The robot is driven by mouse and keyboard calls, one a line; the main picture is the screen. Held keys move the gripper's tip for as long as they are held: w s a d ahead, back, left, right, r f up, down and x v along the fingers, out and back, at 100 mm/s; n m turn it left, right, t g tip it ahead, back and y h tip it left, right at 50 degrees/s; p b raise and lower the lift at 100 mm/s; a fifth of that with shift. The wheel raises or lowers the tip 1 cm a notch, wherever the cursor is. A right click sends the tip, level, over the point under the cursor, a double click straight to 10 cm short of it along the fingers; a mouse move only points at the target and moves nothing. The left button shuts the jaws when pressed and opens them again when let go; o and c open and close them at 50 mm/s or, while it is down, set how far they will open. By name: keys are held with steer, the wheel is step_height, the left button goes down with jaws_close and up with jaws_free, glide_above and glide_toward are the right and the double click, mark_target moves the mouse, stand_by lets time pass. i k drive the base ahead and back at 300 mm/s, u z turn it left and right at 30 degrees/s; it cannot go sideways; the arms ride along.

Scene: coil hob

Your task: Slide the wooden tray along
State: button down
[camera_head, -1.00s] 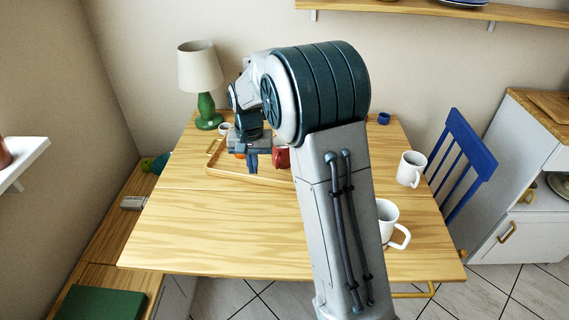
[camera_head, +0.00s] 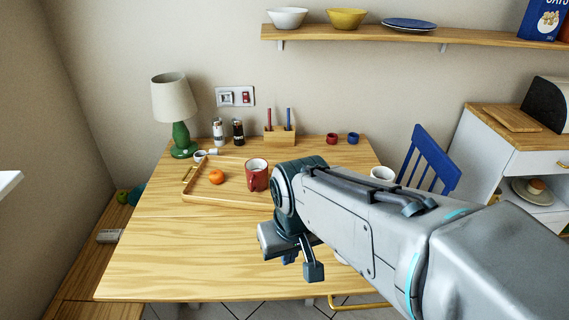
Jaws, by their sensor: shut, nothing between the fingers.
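The wooden tray (camera_head: 232,199) lies on the table, left of the table's middle, with a gold handle at its left end. An orange fruit (camera_head: 216,177) and a red mug (camera_head: 257,175) stand in it. My arm covers its right end. My gripper (camera_head: 302,266) is in front of and to the right of the tray, over the table, apart from the tray's visible part. Its fingers are shut with nothing between them; its height above the table is hard to tell.
A green lamp (camera_head: 182,130) and a small white cup (camera_head: 200,156) stand behind the tray's left end. Two shakers (camera_head: 238,132) and a pencil holder (camera_head: 280,135) stand at the back. A white mug (camera_head: 382,173) is at the right. The table's front left (camera_head: 170,260) is bare.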

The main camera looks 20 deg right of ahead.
mark_target(234, 193)
steer(key=k, duration=0.85)
steer(key=u, duration=1.2)
steer(key=i, duration=1.05)
steer(key=z, duration=2.7)
steer(key=i, duration=0.5)
steer(key=z, duration=0.15)
